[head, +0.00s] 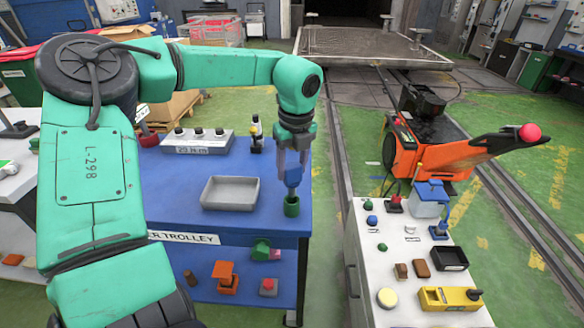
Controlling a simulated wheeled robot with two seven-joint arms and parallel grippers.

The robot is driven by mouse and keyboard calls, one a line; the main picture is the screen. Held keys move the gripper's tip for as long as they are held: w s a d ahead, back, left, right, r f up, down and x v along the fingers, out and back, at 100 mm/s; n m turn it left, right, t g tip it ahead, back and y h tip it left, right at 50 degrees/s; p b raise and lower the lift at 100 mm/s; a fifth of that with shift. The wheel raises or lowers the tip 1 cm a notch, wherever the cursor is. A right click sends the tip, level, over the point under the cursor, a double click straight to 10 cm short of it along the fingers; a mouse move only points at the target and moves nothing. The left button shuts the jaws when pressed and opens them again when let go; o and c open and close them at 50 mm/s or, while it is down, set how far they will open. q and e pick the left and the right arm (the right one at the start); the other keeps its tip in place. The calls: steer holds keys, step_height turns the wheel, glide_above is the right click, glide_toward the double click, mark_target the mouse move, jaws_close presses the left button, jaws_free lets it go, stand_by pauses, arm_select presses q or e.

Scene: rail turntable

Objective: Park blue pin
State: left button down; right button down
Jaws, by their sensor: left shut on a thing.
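My left gripper (292,163) points down over the right side of the blue trolley top. It is shut on the blue pin (292,178), which hangs upright below the fingers. A green cup-like holder (291,207) stands directly under the pin near the trolley's front right corner. The pin's lower end is at or just above the holder's mouth; I cannot tell whether it has entered. My right gripper is not in view.
A grey tray (230,193) lies left of the holder, with a grey block with several knobs (198,146) behind it. A black and yellow item (256,140) stands close to the gripper. A white bench (400,290) with small parts and an orange machine (435,155) are at right.

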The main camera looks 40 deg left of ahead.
mark_target(292, 185)
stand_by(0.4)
arm_select(q)
steer(key=shift+f+b, duration=0.1)
steer(key=shift+b, duration=0.2)
steer(key=shift+f+b, duration=0.3)
steer(key=shift+b, duration=0.05)
steer(key=shift+f+b, duration=2.15)
steer(key=shift+f, duration=0.25)
steer(key=shift+c, duration=0.8)
jaws_free()
step_height(292, 185, up, 15)
steer(key=d, duration=0.1)
steer(key=shift+s+d+f, duration=0.2)
steer(key=shift+s+d, duration=0.15)
